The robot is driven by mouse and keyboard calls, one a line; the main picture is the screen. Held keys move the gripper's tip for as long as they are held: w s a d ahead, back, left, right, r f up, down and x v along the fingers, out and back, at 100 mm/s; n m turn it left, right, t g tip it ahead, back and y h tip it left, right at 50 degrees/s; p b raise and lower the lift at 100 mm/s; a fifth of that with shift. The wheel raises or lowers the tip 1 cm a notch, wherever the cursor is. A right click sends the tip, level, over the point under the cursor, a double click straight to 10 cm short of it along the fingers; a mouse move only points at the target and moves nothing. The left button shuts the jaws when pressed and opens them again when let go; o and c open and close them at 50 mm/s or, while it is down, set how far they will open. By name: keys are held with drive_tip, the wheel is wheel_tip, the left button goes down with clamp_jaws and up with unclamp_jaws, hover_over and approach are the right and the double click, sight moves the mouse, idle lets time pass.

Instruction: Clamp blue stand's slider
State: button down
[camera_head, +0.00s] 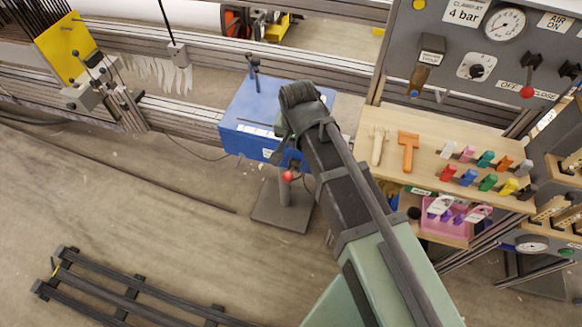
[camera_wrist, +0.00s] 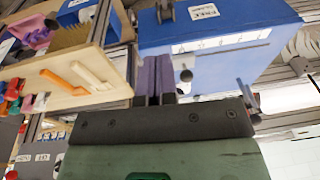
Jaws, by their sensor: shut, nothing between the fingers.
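The blue stand (camera_head: 240,112) is a blue box on a grey post and floor plate, left of my arm in the head view. A dark upright lever (camera_head: 253,66) stands at its back edge. A red ball knob (camera_head: 287,176) shows below its front. The arm hides the stand's right part. In the wrist view the blue box (camera_wrist: 222,30) fills the upper right, with a white label on top. My gripper (camera_wrist: 155,72) is shut and empty, its fingers in front of the box's face. A dark round knob (camera_wrist: 186,76) shows just right of the fingertips. I cannot tell which part is the slider.
Right of the stand, a wooden shelf (camera_head: 385,176) holds a comb, an orange tool and several coloured clips. A grey panel (camera_head: 470,75) with a gauge stands behind it. A metal rail frame (camera_head: 185,118) runs behind. A dark rack (camera_head: 130,297) lies on the floor; open floor is left of the stand.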

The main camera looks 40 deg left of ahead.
sight(291, 173)
drive_tip(key=f+b, duration=0.4)
drive_tip(key=a+f+b, duration=0.1)
drive_tip(key=f+b, duration=0.8)
drive_tip(key=shift+w+a, duration=0.1)
drive_tip(key=shift+a, duration=0.05)
drive_tip(key=shift+s+a+f+b, duration=0.1)
drive_tip(key=shift+s+f+b, duration=0.15)
drive_tip(key=shift+f+b, duration=0.2)
drive_tip(key=shift+r, duration=0.1)
drive_tip(key=shift+s, duration=0.1)
